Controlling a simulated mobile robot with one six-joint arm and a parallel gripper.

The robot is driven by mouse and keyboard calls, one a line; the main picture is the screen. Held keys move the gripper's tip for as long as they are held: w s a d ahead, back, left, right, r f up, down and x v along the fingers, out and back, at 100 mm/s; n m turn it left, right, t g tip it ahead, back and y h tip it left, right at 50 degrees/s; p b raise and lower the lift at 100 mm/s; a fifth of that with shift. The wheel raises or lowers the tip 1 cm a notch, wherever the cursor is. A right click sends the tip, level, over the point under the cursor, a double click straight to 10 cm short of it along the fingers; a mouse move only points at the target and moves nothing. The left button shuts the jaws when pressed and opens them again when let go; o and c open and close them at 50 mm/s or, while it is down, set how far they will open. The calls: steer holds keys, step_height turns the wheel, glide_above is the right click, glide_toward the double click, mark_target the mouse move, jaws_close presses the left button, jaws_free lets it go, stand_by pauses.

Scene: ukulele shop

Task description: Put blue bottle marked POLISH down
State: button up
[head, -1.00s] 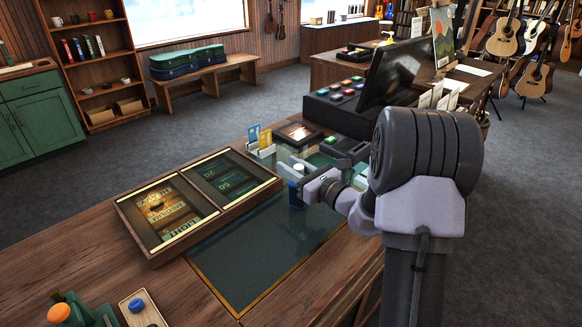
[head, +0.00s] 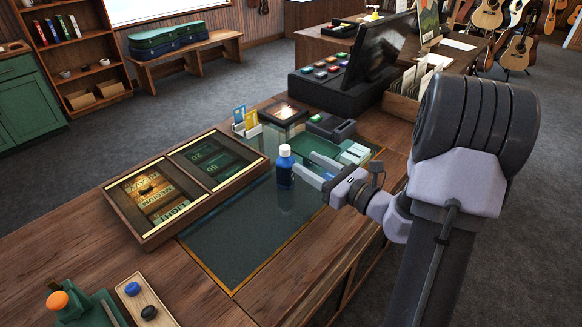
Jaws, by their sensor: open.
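The blue bottle (head: 285,172) with a white cap stands upright on the dark glass inset (head: 235,235) of the wooden counter. Its label is too small to read. My gripper (head: 312,170) is open, its pale fingers pointing left toward the bottle from the right. The fingertips lie close to the bottle's right side; I cannot tell whether one still touches it.
A wooden display case (head: 150,240) lies left of the bottle. Card holders (head: 245,122), a framed dark box (head: 284,112), a card terminal (head: 330,126) and a black till (head: 325,95) stand behind. Bare glass lies in front of the bottle.

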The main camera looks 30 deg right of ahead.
steer(key=s+a+r+n+g+y, duration=0.1)
steer(key=s+a+n+g+y, duration=0.15)
steer(key=a+n+g, duration=0.4)
steer(key=s+a+r+n+g+y, duration=0.1)
steer(key=s+a+r+n+y, duration=0.15)
steer(key=a, duration=0.65)
steer(key=s+a+r+n+g+y, duration=0.1)
steer(key=s+a+n+g, duration=0.3)
steer(key=a, duration=0.4)
steer(key=s+a+f+n+g+h, duration=0.1)
steer(key=s+a+n+g+h, duration=0.2)
steer(key=s+n, duration=0.35)
steer(key=s+d+r+n+t+h, duration=0.2)
steer(key=s+d+n+t+h, duration=0.1)
steer(key=s+n+h, duration=0.3)
steer(key=n, duration=0.2)
steer(key=shift+s+d+n, duration=0.3)
steer(key=shift+s+n, duration=0.05)
steer(key=shift+s, duration=0.05)
steer(key=shift+c, duration=0.4)
